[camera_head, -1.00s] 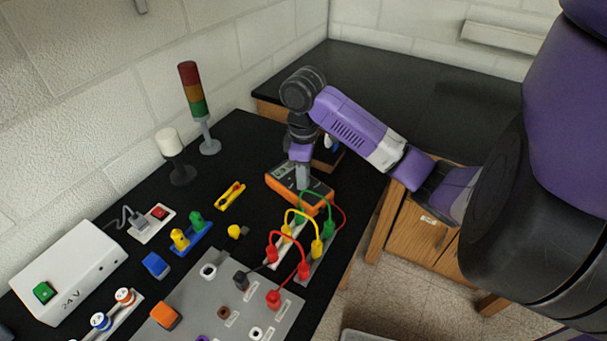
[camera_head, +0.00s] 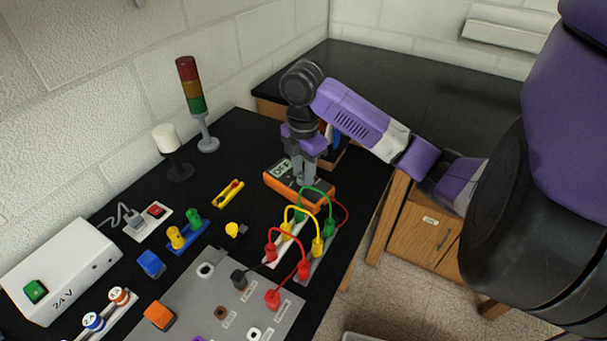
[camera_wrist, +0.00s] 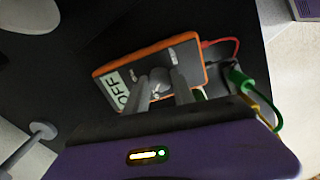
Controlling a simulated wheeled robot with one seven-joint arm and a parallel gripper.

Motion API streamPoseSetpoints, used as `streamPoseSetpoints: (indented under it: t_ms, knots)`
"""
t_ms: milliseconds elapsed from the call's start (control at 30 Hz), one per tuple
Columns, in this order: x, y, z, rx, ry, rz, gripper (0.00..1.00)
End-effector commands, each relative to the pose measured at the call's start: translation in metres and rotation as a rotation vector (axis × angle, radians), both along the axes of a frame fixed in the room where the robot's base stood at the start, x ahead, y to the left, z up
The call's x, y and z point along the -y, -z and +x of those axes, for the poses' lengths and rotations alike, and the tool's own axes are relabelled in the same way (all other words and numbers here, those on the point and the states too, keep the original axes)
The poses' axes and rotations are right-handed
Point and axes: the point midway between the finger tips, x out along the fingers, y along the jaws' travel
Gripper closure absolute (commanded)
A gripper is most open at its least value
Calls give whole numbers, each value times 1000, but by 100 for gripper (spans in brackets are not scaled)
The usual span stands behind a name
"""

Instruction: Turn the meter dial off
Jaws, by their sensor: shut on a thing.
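The orange meter (camera_head: 318,197) lies on the black bench, and it also shows in the wrist view (camera_wrist: 190,49). Its display (camera_wrist: 116,92) reads OFF. The round grey dial (camera_wrist: 159,76) is in the middle of the meter's face. My gripper (camera_head: 303,181) points down onto the meter. In the wrist view its two fingers (camera_wrist: 163,92) are on either side of the dial, shut on it. The fingers hide part of the dial and its markings.
Red, yellow and green leads (camera_head: 302,215) stand in sockets just in front of the meter. A signal tower (camera_head: 194,98), a white lamp (camera_head: 167,139) and a 24V box (camera_head: 62,272) stand to the left. The bench behind is largely clear.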

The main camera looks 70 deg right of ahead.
Motion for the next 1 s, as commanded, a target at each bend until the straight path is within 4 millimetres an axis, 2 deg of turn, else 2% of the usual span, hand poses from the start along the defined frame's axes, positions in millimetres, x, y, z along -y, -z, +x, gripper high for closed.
streamPoseSetpoints:
  t_ms: [400,1000]
  knots:
    - [0,0,0,0,-207,0,100]
    - [0,-1,0,1,-241,-1,100]
